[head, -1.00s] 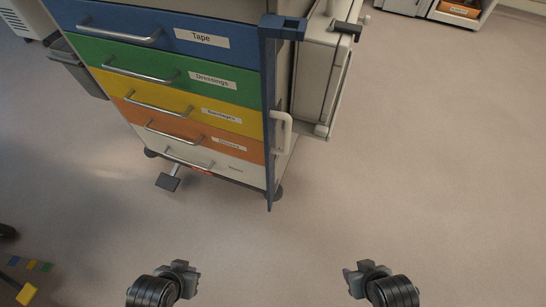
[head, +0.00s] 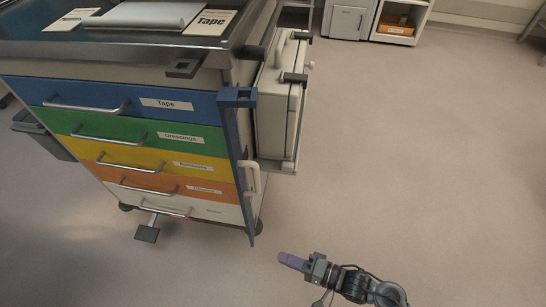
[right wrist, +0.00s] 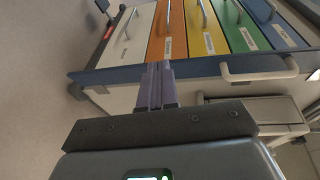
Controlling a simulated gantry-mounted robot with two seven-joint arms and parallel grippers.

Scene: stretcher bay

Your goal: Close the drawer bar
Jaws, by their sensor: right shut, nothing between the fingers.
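The drawer bar (head: 247,205) is a tall blue upright strip with a blue top bracket and a white handle (head: 254,178). It stands at the right front corner of the drawer cart, with the drawer fronts left uncovered. My right gripper (head: 283,257) is shut and empty, low and to the right of the bar's lower end, pointing left toward the cart. In the right wrist view the shut fingers (right wrist: 156,65) overlap the bar (right wrist: 105,76), with the handle (right wrist: 254,68) to their right; I cannot tell whether they touch it. My left gripper is out of view.
The cart's drawers, blue (head: 135,107) at top to white at bottom, look shut. A grey case (head: 278,115) hangs on the cart's right side. A foot pedal (head: 147,234) sticks out below. The floor (head: 420,180) at right is clear.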

